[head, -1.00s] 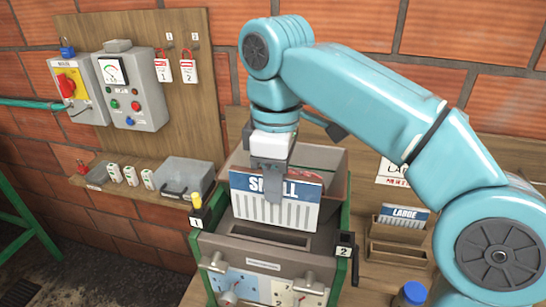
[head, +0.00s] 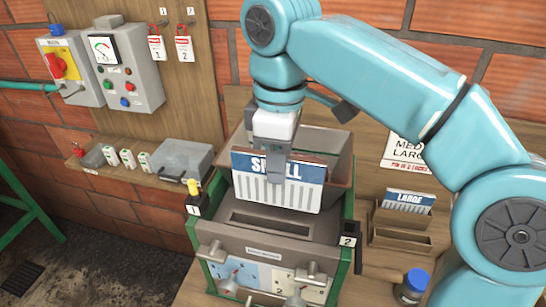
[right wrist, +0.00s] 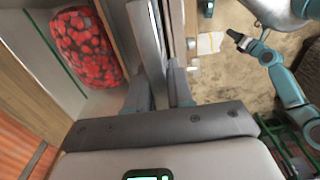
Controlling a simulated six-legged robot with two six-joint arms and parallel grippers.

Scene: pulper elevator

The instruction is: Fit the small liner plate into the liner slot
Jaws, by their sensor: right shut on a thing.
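The small liner plate (head: 278,190), white with a blue band and dark vertical ribs, is upright in my right gripper (head: 274,165). The gripper is shut on its upper middle and covers part of the word SMALL. The plate hangs above and just behind the liner slot (head: 270,227), a dark long opening in the machine's top. Its lower edge is clear of the slot and tilts slightly down to the right. In the right wrist view the fingers (right wrist: 160,95) pinch the plate (right wrist: 147,40), seen edge-on. My left gripper does not show in the head view.
The hopper (head: 338,150) stands behind the plate, with red fruit (right wrist: 85,45) inside. A LARGE plate (head: 408,202) sits in a wooden rack (head: 400,238) at right. A yellow-topped lever (head: 193,188), black lever (head: 358,240) and blue-capped jar (head: 413,283) are nearby.

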